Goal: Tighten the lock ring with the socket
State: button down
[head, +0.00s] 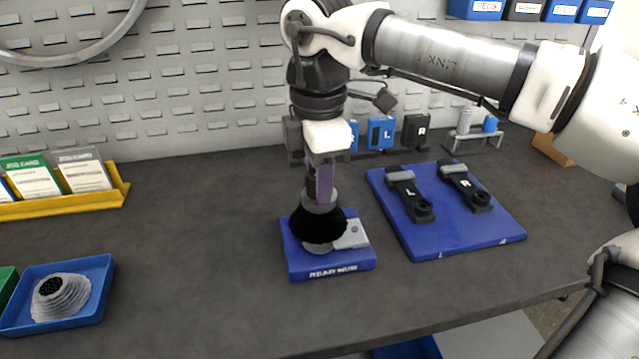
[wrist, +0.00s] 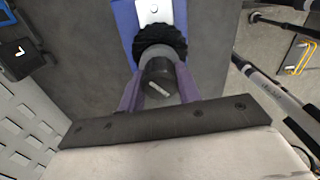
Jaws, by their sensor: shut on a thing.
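My gripper (head: 322,186) points straight down with its purple fingers shut on the socket (head: 320,203), a grey cylinder. In the wrist view the socket (wrist: 160,82) sits between both fingers, its dark round end facing the camera. Directly below it is a black toothed cassette-like part (head: 318,230), mounted on a blue holder block (head: 328,268); its toothed edge (wrist: 160,38) also shows in the wrist view. The socket appears to meet the top of the black part. The lock ring is hidden under the socket, so I cannot tell how it is seated.
A blue mat (head: 450,235) with crank-like parts marked L and R lies to the right. A blue tray (head: 95,312) with a grey stepped cassette (head: 60,298) is at the left. A yellow card rack (head: 50,208) stands behind it. The bench between is clear.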

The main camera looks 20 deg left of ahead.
jog(key=m, duration=0.6)
jog(key=shift+f, duration=0.15)
jog(key=shift+m, duration=0.4)
jog(key=shift+r+p, duration=0.2)
jog(key=shift+p, duration=0.15)
jog(key=shift+r+p, duration=0.65)
jog(key=shift+r, duration=0.2)
